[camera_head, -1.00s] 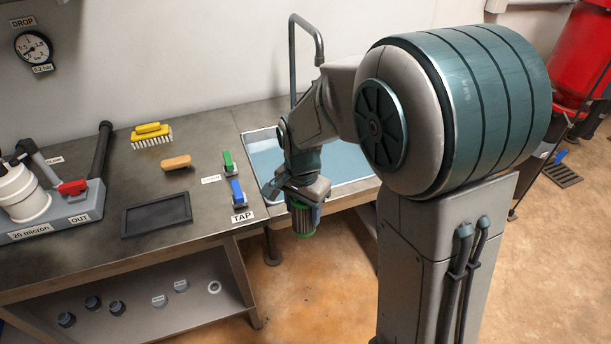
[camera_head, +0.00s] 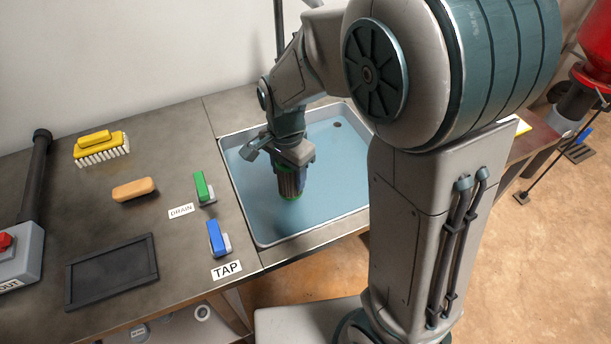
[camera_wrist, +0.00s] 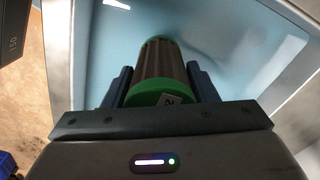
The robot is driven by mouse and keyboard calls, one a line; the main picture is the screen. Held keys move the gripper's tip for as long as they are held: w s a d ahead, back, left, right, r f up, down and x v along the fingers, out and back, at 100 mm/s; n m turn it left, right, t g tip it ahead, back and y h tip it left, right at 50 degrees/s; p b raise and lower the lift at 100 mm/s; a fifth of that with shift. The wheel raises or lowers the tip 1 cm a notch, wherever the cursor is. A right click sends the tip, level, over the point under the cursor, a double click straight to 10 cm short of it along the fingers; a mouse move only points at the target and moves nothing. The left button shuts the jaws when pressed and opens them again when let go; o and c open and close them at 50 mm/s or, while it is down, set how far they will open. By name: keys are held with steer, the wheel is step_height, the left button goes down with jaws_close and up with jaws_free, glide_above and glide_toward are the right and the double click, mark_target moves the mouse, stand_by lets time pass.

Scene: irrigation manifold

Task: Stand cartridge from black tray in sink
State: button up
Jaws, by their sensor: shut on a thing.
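The cartridge (camera_head: 291,182) is a grey-brown ribbed cylinder with green end caps. My gripper (camera_head: 290,165) is shut on it and holds it upright, over or in the blue-floored sink (camera_head: 330,218). In the wrist view the cartridge (camera_wrist: 160,65) sits between both fingers, with the sink floor behind its far end. I cannot tell whether its lower end touches the floor. The black tray (camera_head: 110,272) lies empty on the bench at the lower left.
A green DRAIN lever (camera_head: 202,187) and a blue TAP lever (camera_head: 217,238) stand left of the sink. A yellow brush (camera_head: 101,147) and an orange-brown block (camera_head: 134,189) lie farther left. The sink's right and front floor is clear.

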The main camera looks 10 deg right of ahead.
step_height(320, 180, down, 10)
steer(key=shift+a+f+b, duration=0.1)
steer(key=shift+f+b, duration=0.15)
steer(key=shift+b, duration=0.6)
steer(key=shift+f, duration=0.2)
steer(key=o, duration=1)
steer(key=shift+o, duration=0.2)
